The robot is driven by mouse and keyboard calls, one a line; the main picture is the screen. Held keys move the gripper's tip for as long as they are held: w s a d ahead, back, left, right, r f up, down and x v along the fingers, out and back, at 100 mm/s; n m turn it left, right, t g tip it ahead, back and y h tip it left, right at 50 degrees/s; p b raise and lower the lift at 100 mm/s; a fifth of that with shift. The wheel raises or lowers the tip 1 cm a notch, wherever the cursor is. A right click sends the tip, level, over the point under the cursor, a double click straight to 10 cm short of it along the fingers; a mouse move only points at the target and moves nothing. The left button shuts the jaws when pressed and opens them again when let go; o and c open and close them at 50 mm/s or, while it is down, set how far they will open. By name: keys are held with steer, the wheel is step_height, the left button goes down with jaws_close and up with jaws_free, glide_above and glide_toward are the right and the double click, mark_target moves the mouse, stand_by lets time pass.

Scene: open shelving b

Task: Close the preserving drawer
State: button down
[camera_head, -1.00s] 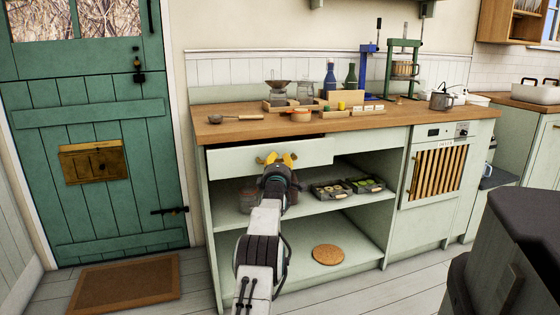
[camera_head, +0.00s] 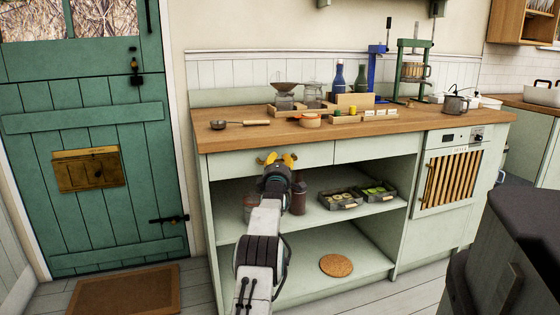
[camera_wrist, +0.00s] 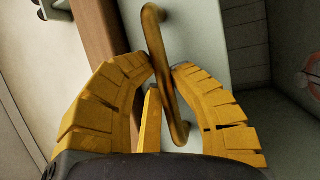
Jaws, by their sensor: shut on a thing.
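The preserving drawer (camera_head: 228,161) is the left of two pale green drawer fronts under the wooden worktop. Its front looks flush, or nearly so, with the drawer front beside it (camera_head: 378,146). My gripper (camera_head: 277,160) is at the middle of this front, with its yellow fingers against it. In the wrist view, my gripper (camera_wrist: 163,70) has its fingers on either side of the brass handle (camera_wrist: 153,32) and is shut on it. The drawer's pale front (camera_wrist: 205,35) lies behind the handle. The drawer's inside is hidden.
The worktop (camera_head: 235,140) above holds a ladle (camera_head: 219,125), scales, bottles and presses. Open shelves below hold two trays (camera_head: 340,201), a dark jar (camera_head: 298,200) and a round cork mat (camera_head: 336,265). A dark object (camera_head: 510,240) stands close at right.

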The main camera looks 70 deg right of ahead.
steer(key=c, duration=1.6)
jaws_free()
steer(key=shift+w+a, duration=0.1)
steer(key=shift+w, duration=0.2)
steer(key=shift+o, duration=0.9)
steer(key=shift+w, duration=0.15)
steer(key=o, duration=0.3)
steer(key=shift+s, duration=0.2)
steer(key=shift+o, duration=0.2)
steer(key=shift+s, duration=0.15)
steer(key=v, duration=1.1)
steer(key=shift+a+f, duration=0.2)
steer(key=shift+a, duration=0.15)
